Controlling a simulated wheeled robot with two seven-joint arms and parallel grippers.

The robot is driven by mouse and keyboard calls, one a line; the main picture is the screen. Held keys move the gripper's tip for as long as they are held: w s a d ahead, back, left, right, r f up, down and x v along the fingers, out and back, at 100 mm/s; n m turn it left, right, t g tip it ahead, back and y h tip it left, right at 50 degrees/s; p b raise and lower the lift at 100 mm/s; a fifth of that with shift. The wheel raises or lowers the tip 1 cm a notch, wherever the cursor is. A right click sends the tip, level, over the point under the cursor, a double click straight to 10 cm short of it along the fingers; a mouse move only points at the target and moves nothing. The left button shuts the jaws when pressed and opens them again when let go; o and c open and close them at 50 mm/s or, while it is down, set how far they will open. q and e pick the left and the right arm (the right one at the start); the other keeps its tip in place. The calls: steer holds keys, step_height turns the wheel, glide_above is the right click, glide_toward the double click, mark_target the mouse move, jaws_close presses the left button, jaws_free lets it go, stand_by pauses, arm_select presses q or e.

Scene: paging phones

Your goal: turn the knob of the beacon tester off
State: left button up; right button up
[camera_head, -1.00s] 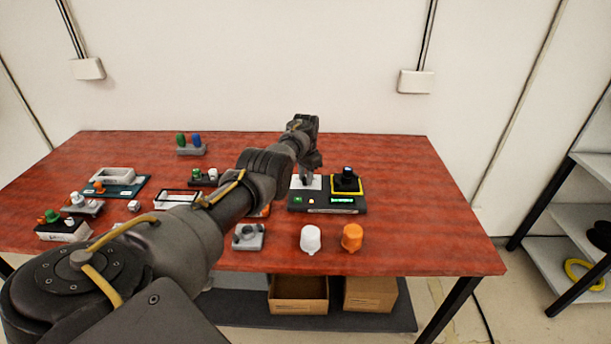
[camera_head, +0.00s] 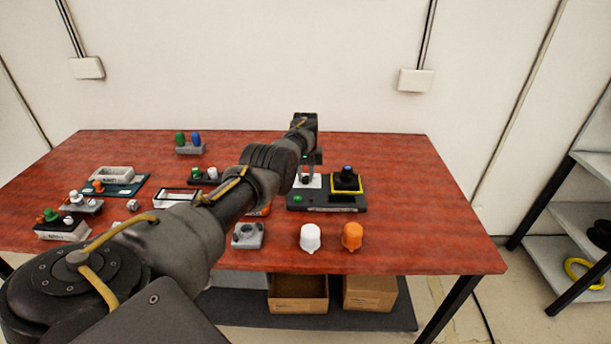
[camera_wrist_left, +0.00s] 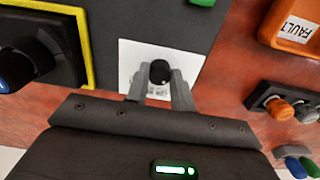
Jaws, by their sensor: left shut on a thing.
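The beacon tester (camera_head: 327,202) is a dark flat box near the right of the table, with a green button at its left front. It has a white plate (camera_wrist_left: 133,58) and a black round knob (camera_wrist_left: 160,72). A black, blue-topped beacon (camera_head: 347,178) stands in its yellow-edged square, and it also shows at the left of the wrist view (camera_wrist_left: 18,70). My left gripper (camera_head: 308,178) is over the white plate, its two grey fingers (camera_wrist_left: 160,85) shut on the knob from both sides. The knob's pointer is not clear. My right gripper is out of view.
A white cap (camera_head: 310,238), an orange cap (camera_head: 352,237) and a grey mount (camera_head: 247,236) stand in front of the tester. An orange FAULT piece (camera_wrist_left: 292,25) lies beside it. Several small devices occupy the left side. The table's right end is clear.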

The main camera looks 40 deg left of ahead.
mark_target(306, 177)
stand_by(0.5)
arm_select(q)
steer(key=o, duration=1)
steer(key=shift+r, duration=0.35)
step_height(306, 177, up, 3)
steer(key=shift+w+f+p, duration=0.1)
steer(key=shift+p, duration=0.8)
step_height(306, 177, up, 7)
